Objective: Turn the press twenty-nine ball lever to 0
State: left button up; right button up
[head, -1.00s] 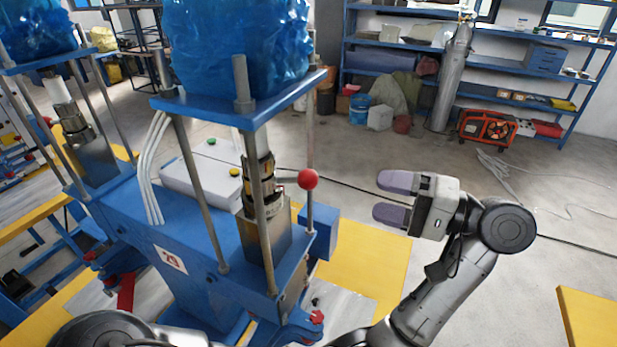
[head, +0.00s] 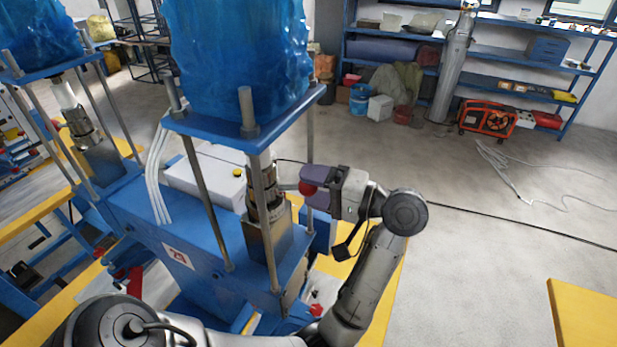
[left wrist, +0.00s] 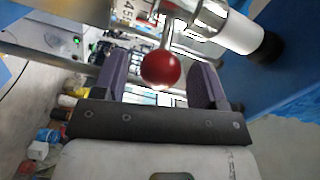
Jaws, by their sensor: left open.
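Press twenty-nine is a blue frame (head: 140,215) with a "29" label (head: 177,257). Its lever has a red ball (head: 307,188) on a short metal rod, coming out of the cylindrical fitting under the upper plate. My left gripper (head: 311,187) is open at the ball, reaching in from the right. In the left wrist view the red ball (left wrist: 161,70) sits between the two purple fingers (left wrist: 160,78), with a visible gap on each side. Part of a scale reading "45" (left wrist: 126,12) shows beside the rod. The pointer is not readable. My right gripper is not in view.
The press's metal columns (head: 262,215) and upper plate (head: 245,125) stand close to the gripper. A blue wrapped load (head: 235,60) rests on the plate. Another similar press (head: 90,135) stands at left.

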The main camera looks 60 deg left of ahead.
pick_arm(q)
jog(key=shift+s+a, duration=0.4)
jog(key=shift+a, duration=0.05)
jog(key=shift+f, duration=0.1)
grip_shut()
dwell(0.4)
